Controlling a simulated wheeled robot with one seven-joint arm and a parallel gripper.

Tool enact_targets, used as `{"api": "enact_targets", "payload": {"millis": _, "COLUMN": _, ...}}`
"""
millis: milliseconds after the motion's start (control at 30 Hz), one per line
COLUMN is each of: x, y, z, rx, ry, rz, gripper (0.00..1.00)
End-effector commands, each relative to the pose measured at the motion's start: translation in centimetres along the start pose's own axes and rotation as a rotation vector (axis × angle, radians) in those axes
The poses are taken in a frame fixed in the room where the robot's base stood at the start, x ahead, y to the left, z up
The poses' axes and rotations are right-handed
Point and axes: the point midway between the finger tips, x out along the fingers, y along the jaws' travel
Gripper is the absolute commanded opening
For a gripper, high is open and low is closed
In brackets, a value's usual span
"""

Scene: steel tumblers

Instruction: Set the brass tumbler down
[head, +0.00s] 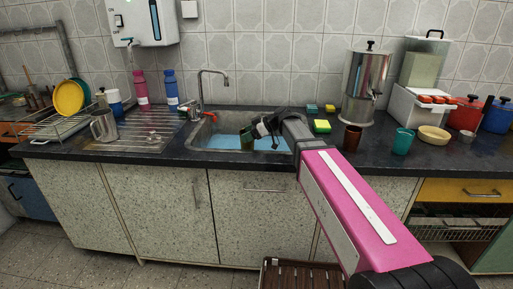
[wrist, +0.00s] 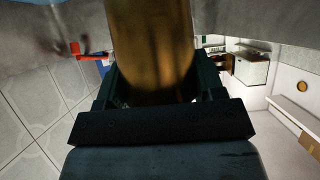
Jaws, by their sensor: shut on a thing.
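The brass tumbler (wrist: 152,50) fills the upper middle of the wrist view, between the two dark fingers of my gripper (wrist: 155,88). My gripper is shut on it. In the head view my gripper (head: 257,131) is over the sink (head: 209,132), and the tumbler (head: 247,139) shows as a small dark shape at its left end. I cannot tell whether the tumbler touches anything below it.
A copper-brown tumbler (head: 352,138) and a teal tumbler (head: 402,141) stand on the dark counter right of the sink. A steel mug (head: 104,126) stands left, by the drainboard (head: 150,137). The tap (head: 201,92) rises behind the sink. Sponges (head: 322,126) lie behind my arm.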

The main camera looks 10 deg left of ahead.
Motion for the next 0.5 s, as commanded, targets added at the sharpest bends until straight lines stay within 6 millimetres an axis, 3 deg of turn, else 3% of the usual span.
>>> {"api": "enact_targets", "payload": {"millis": 200, "x": -1.8, "y": 1.9, "z": 3.4, "rx": 0.002, "ry": 0.0, "rz": 0.002, "gripper": 0.37}}
{"api": "enact_targets", "payload": {"millis": 500, "x": -1.8, "y": 2.2, "z": 5.0, "rx": 0.0, "ry": 0.0, "rz": 0.001, "gripper": 0.37}}
